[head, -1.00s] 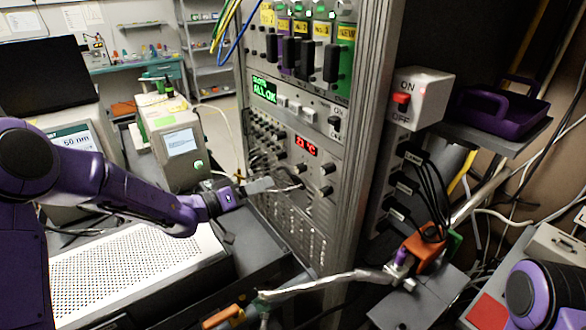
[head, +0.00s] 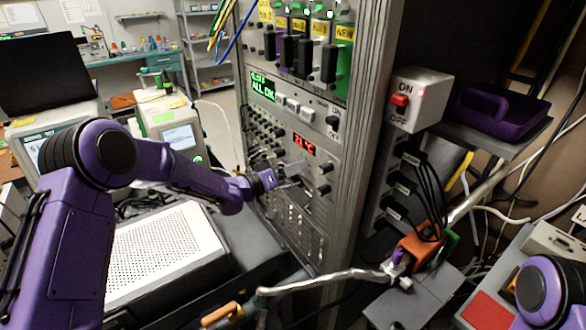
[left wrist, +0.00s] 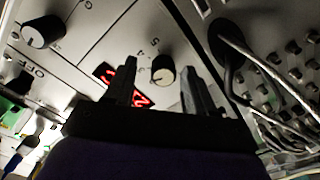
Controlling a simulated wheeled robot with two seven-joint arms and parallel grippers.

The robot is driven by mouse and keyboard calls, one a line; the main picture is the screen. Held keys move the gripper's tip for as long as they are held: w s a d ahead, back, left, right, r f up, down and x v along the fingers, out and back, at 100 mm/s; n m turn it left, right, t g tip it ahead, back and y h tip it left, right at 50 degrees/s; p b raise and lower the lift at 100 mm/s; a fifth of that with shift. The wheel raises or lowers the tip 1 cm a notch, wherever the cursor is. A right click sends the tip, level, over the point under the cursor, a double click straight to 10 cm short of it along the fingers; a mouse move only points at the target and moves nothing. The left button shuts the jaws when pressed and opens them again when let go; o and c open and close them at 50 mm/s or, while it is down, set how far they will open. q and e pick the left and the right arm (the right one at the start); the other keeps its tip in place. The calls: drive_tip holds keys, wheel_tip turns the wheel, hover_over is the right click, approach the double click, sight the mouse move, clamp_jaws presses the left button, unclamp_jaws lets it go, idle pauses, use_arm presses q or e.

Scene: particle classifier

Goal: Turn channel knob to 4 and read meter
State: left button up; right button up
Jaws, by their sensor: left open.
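A black knob with a pale face (left wrist: 162,69) sits on the grey rack panel, with small numerals beside it, seemingly 4 and 5. In the left wrist view it shows between the two fingers of my left gripper (left wrist: 160,80), with a gap on each side. In the head view my left gripper (head: 298,168) is at the panel, just below the red meter display (head: 304,145), which seems to read 21 °C. The display also shows in the left wrist view (left wrist: 118,76), partly hidden by a finger. My right gripper is out of view.
Two more black knobs (head: 325,169) (head: 324,190) are right of my left gripper. Cables and small sockets (head: 258,150) crowd the panel's left side. A green display (head: 263,87) reads ALL OK. An ON/OFF switch box (head: 418,100) is right of the rack post.

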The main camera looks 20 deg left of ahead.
use_arm(q)
drive_tip(key=shift+s+a, duration=0.1)
drive_tip(key=c, duration=0.3)
drive_tip(key=shift+a+f, duration=0.1)
drive_tip(key=shift+a, duration=0.05)
clamp_jaws()
drive_tip(key=m+b, duration=0.8)
drive_tip(key=shift+m, duration=0.4)
